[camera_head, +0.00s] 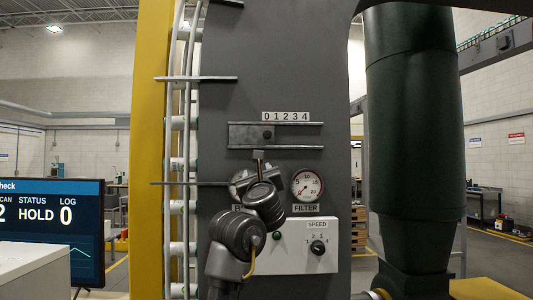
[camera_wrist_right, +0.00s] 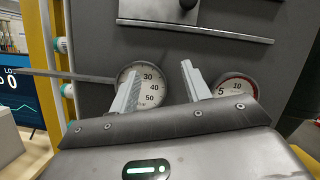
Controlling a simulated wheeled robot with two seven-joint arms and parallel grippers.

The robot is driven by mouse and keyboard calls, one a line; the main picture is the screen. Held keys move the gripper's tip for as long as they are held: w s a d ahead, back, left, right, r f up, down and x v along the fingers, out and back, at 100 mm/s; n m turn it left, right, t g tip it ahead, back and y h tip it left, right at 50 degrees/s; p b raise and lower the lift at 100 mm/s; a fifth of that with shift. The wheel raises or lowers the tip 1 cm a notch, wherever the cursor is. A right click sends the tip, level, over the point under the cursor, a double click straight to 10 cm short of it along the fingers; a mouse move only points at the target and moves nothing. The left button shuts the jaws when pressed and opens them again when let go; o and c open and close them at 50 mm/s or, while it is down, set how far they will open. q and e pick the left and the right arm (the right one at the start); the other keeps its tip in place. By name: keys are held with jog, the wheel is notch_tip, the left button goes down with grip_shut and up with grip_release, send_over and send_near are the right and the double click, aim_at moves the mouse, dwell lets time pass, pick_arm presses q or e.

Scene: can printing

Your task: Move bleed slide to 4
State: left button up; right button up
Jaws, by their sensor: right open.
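The bleed slide (camera_head: 275,147) is a horizontal slotted track on the dark grey panel, under a white scale marked 0 1 2 3 4 (camera_head: 286,116). In the right wrist view the knob (camera_wrist_right: 188,4) is cut by the top edge, above the track's lower rail (camera_wrist_right: 195,30). My right gripper (camera_head: 258,154) is just below the track, a little left of the knob. In the wrist view its two fingers (camera_wrist_right: 158,82) are apart with nothing between them. My left gripper is not in view.
A filter gauge (camera_head: 307,185) and a partly hidden gauge (camera_head: 238,182) sit below the track. A white box with a speed dial (camera_head: 318,247) is lower right. Thin horizontal bars (camera_head: 195,79) jut out left of the panel. A monitor (camera_head: 85,235) stands lower left.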

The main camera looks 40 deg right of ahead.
aim_at(268, 134)
jog(key=s+d+r+m+h, duration=0.1)
jog(key=s+r+m+h, duration=0.1)
jog(key=s+r+m, duration=0.4)
jog(key=shift+n, duration=0.6)
jog(key=p+x, duration=0.2)
jog(key=x, duration=0.2)
jog(key=p+x, duration=0.2)
jog(key=x, duration=0.2)
jog(key=w+a+p+x, duration=0.1)
jog(key=p+x, duration=0.1)
jog(key=x, duration=0.2)
jog(key=shift+r, duration=0.1)
jog(key=shift+w+d+r, duration=0.1)
jog(key=shift+w+d, duration=0.15)
jog(key=shift+w, duration=0.15)
grip_shut()
